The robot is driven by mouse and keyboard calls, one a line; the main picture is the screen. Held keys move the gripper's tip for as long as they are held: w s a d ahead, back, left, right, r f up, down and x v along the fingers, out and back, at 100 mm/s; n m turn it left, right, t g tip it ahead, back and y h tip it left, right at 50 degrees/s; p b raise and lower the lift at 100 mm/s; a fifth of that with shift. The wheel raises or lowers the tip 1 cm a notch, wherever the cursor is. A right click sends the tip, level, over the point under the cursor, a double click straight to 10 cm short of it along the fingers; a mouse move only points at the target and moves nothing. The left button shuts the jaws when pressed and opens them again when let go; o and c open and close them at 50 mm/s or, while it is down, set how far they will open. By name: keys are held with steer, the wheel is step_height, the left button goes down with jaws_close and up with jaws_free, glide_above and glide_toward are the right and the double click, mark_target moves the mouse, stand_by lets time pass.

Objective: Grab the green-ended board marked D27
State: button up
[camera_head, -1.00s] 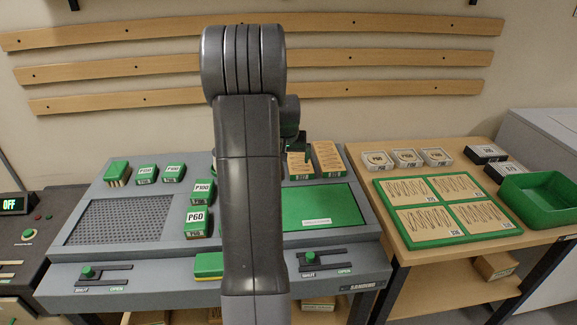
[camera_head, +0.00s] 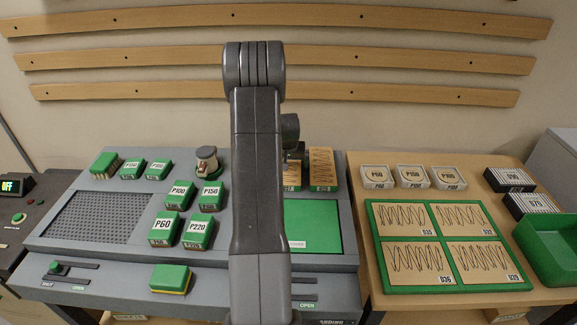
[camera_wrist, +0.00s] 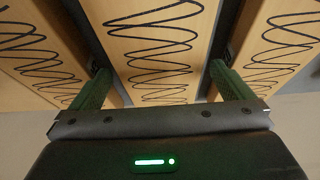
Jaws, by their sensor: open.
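Boards with black wavy lines stand at the back of the grey bench in the head view. One board (camera_head: 322,168) shows clearly, with a green lower end, and another (camera_head: 292,176) is partly hidden by my arm. In the wrist view, my gripper (camera_wrist: 160,72) is open, with green-padded fingers on either side of a middle board (camera_wrist: 160,40). Other boards show to the left (camera_wrist: 40,50) and right (camera_wrist: 285,45). I cannot tell whether the fingers touch the middle board. No D27 mark is readable on these boards.
A green tray (camera_head: 372,240) with several wavy-lined boards lies on the wooden table at right, beside a green bin (camera_head: 550,245). Small labelled boxes, including P60 (camera_head: 164,228), stand on the bench left of my arm. A green pad (camera_head: 312,225) lies in front of the boards.

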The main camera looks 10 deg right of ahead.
steer(key=shift+w+f, duration=0.1)
steer(key=shift+f, duration=0.15)
steer(key=c, duration=1.1)
steer(key=shift+r, duration=0.1)
